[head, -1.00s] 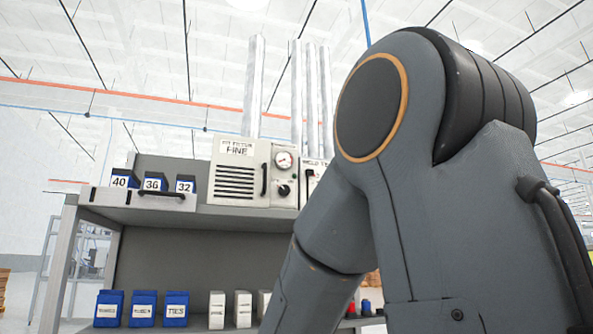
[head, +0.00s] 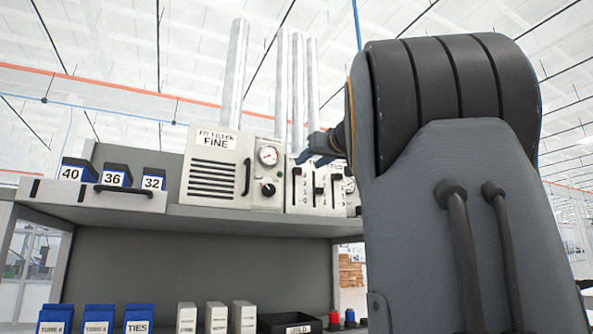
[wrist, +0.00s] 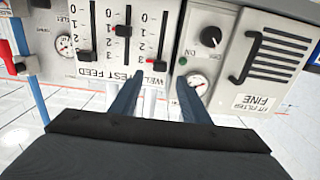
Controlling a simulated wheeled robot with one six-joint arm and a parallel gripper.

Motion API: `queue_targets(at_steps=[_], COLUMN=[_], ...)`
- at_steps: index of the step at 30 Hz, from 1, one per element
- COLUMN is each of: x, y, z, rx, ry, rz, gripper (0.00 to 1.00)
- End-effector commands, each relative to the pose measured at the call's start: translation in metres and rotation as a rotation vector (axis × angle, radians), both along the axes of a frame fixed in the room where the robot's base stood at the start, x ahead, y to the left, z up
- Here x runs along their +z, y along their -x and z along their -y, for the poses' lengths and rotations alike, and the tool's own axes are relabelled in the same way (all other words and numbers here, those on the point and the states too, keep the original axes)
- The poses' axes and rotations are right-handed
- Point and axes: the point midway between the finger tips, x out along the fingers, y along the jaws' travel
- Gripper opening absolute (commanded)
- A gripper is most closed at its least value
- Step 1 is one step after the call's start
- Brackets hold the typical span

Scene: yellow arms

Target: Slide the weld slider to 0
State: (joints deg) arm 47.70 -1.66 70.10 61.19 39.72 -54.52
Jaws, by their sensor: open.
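The weld slider's knob (wrist: 157,66) is black with a red part. It sits at the label end of its slot, by the 3 mark; the picture is upside down, with 0 at the slot's far end. In the head view the knob (head: 296,171) is at the top of the leftmost slot. My gripper (wrist: 158,79) is open, its blue-grey fingers on either side of the knob and partly over the "WEL…" label. Contact cannot be told. The head view shows my gripper (head: 308,155) by the slider panel's top edge, partly hidden by my arm.
Two other sliders with black knobs, one mid-slot (wrist: 122,31) and one near the label end (wrist: 86,56), lie beside it. The fume filter box (head: 220,170), with a gauge and dial, stands on the other side. Blue bins (head: 110,175) share the shelf.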

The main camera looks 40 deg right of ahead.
Motion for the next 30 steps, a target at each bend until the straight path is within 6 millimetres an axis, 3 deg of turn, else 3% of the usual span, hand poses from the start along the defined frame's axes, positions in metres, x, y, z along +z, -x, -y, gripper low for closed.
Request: queue_targets(at_steps=[18,30], x=[0.004,0.002], y=[-0.069,-0.075], z=[0.015,0.017], rx=[0.003,0.002], ry=[0.001,0.002], rz=[0.003,0.004], gripper=[0.42,0.42])
